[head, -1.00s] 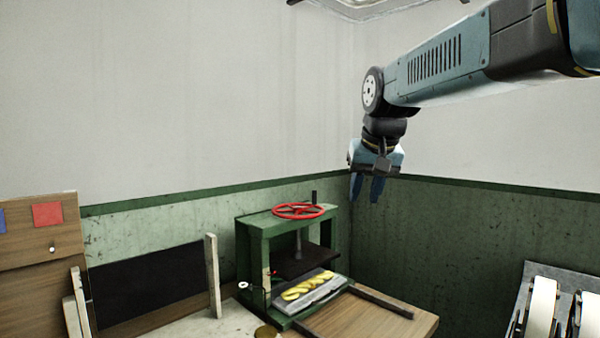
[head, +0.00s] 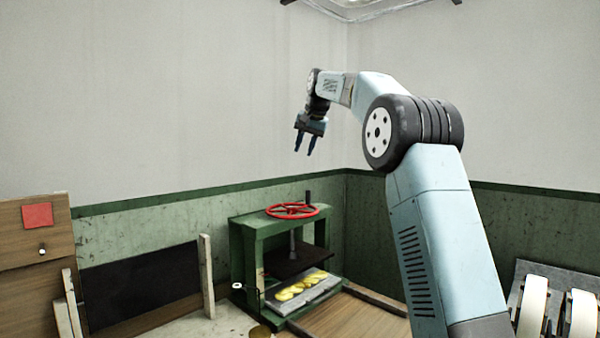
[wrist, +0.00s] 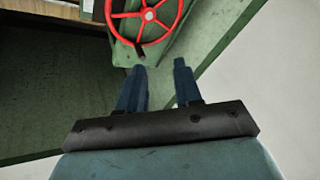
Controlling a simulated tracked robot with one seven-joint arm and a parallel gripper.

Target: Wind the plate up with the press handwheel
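The green press (head: 241,253) stands on the bench in the corner. Its red handwheel (head: 292,211) lies flat on top, with a dark upright handle (head: 308,197) at the rim. The dark plate (head: 297,262) hangs on the screw below the wheel, above a grey tray (head: 309,298) holding yellow twisted skeins (head: 297,289). My gripper (head: 305,152) is open and empty, pointing down in the air above the wheel. In the wrist view, the red handwheel (wrist: 163,34) shows beyond the open fingertips (wrist: 160,66), clear of them.
A wooden board (head: 350,318) with dark rails lies in front of the press. A dark panel (head: 140,285) between pale posts stands to its left, beside a wooden cabinet (head: 35,250). White rollers (head: 533,306) are at the right. The air around my gripper is clear.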

